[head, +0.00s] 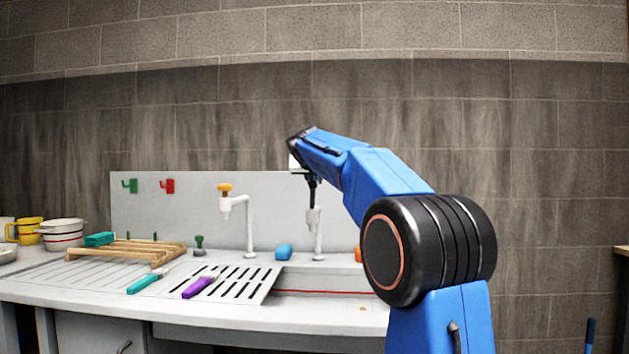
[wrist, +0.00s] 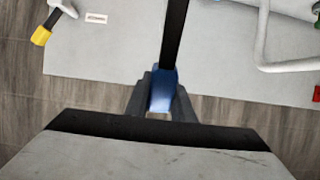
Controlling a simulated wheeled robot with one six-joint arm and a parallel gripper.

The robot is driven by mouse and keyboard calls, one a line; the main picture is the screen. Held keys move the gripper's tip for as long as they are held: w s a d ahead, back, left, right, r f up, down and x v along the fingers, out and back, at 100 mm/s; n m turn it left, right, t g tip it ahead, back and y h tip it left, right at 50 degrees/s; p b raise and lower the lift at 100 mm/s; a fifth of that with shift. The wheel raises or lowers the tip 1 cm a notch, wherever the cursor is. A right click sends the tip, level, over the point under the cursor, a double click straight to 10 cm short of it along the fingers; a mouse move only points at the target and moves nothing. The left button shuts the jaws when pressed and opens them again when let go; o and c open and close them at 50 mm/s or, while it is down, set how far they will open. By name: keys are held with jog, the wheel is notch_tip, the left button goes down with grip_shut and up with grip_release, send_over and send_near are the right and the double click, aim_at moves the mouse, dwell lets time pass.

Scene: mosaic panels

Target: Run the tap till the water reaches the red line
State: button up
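My gripper (head: 312,205) points down at the top of the right tap (head: 318,240), whose head is partly hidden behind it. In the wrist view, my gripper's fingers (wrist: 161,97) close on both sides of a blue piece (wrist: 162,88), which looks like the tap's handle. The left tap (head: 249,225) is white with an orange handle (head: 224,188). The red line (head: 325,291) runs along the inside wall of the sink basin (head: 310,281). I cannot make out a water stream or the water level.
A slotted drain board (head: 258,285) covers the basin's left part, with a purple-handled tool (head: 199,288) on it. A teal brush (head: 146,282), a wooden rack (head: 125,250) and bowls (head: 62,232) are further left.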

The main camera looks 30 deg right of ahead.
grip_shut()
jog(key=shift+r, duration=0.1)
jog(key=shift+s+a+r+t+h, duration=0.45)
jog(key=shift+s+r+t+h, duration=0.3)
jog(key=shift+s+t+h, duration=0.2)
jog(key=shift+s+a+r+t+h, duration=0.35)
jog(key=shift+s+a+r+t, duration=0.2)
jog(key=shift+t, duration=0.4)
jog(key=shift+s+f, duration=0.1)
jog(key=o, duration=0.9)
grip_release()
